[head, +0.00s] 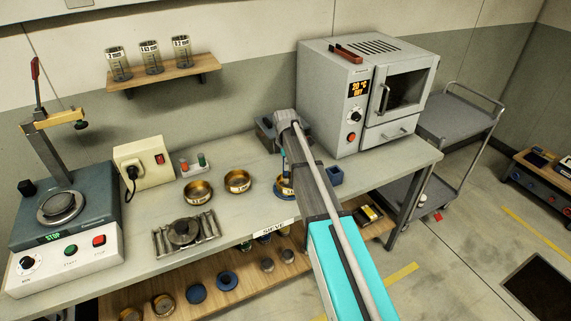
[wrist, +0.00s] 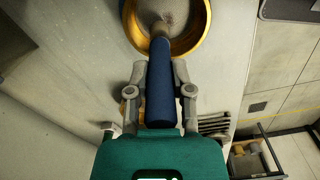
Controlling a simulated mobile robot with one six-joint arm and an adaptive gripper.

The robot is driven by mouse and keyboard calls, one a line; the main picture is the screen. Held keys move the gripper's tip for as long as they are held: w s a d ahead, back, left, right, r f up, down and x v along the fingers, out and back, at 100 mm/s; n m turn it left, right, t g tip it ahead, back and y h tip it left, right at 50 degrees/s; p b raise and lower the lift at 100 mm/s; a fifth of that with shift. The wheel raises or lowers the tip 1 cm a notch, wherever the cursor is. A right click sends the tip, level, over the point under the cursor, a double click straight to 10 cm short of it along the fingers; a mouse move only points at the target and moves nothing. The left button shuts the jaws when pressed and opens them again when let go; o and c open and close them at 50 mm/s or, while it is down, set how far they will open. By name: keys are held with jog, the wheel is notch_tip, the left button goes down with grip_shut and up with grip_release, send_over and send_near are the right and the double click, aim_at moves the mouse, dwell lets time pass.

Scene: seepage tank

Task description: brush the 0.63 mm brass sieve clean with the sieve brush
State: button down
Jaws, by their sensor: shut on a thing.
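My gripper (wrist: 159,76) is shut on the blue handle of the sieve brush (wrist: 160,98) in the wrist view. The brush's pale end reaches over the rim of a brass sieve (wrist: 206,28) and meets its grey mesh area; whether the bristles touch the mesh I cannot tell. In the head view a brass sieve (head: 279,190) with a blue band below it shows partly behind my arm. Its size label is not readable. My gripper is largely hidden by the arm there.
Two other brass sieves (head: 197,192) (head: 237,181) stand left of it on the bench. A metal rack (head: 186,235) lies in front of them. The bench's front edge is close.

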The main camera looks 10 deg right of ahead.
jog(key=shift+f+b, duration=0.45)
dwell(1.1)
jog(key=shift+s, duration=0.2)
dwell(0.3)
jog(key=shift+s, duration=0.85)
jog(key=shift+w, duration=0.15)
jog(key=shift+w, duration=0.9)
jog(key=shift+s, duration=0.2)
jog(key=shift+s, duration=0.9)
jog(key=shift+w, duration=0.15)
